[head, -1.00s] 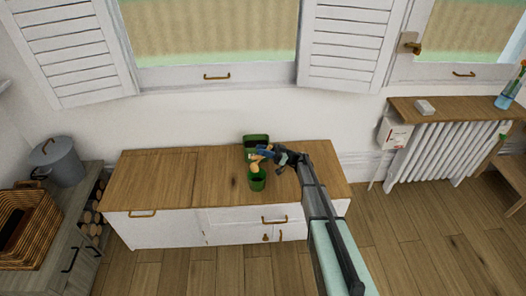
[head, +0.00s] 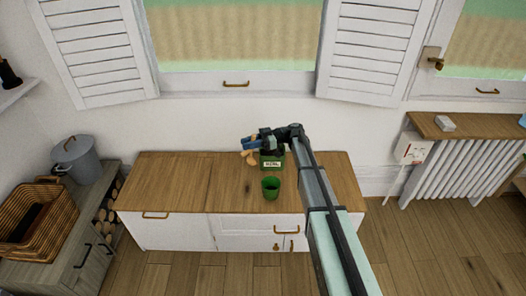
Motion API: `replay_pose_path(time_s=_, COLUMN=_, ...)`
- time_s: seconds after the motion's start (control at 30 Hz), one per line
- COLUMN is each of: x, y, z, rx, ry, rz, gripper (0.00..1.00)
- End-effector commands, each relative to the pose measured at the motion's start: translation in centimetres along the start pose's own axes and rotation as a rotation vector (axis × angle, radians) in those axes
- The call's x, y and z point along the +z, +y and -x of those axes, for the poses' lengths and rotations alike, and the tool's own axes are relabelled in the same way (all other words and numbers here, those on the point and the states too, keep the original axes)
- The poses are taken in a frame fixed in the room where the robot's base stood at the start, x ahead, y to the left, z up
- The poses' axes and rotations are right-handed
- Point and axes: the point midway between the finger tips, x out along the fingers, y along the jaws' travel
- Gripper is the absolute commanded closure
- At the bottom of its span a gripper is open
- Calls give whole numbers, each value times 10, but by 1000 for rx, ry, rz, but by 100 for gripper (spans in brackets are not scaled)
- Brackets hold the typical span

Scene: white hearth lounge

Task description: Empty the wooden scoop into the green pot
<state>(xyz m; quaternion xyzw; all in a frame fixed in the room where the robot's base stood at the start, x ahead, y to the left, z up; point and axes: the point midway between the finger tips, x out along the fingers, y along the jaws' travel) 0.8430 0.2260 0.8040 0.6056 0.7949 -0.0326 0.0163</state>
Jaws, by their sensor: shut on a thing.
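The green pot (head: 270,188) stands upright on the wooden top of the white cabinet, near its front edge. What is in the scoop or in the pot cannot be told.
The cabinet top (head: 175,185) is clear to the left.

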Motion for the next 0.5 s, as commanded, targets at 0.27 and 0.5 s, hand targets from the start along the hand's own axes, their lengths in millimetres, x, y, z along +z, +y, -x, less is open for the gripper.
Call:
replay_pose_path(time_s=0.27, x=-18, y=-30, z=-72, rx=-76, ry=-287, rz=76, gripper=100)
replay_pose_path(time_s=0.5, x=32, y=-40, z=-58, rx=24, ry=-544, rz=106, gripper=100)
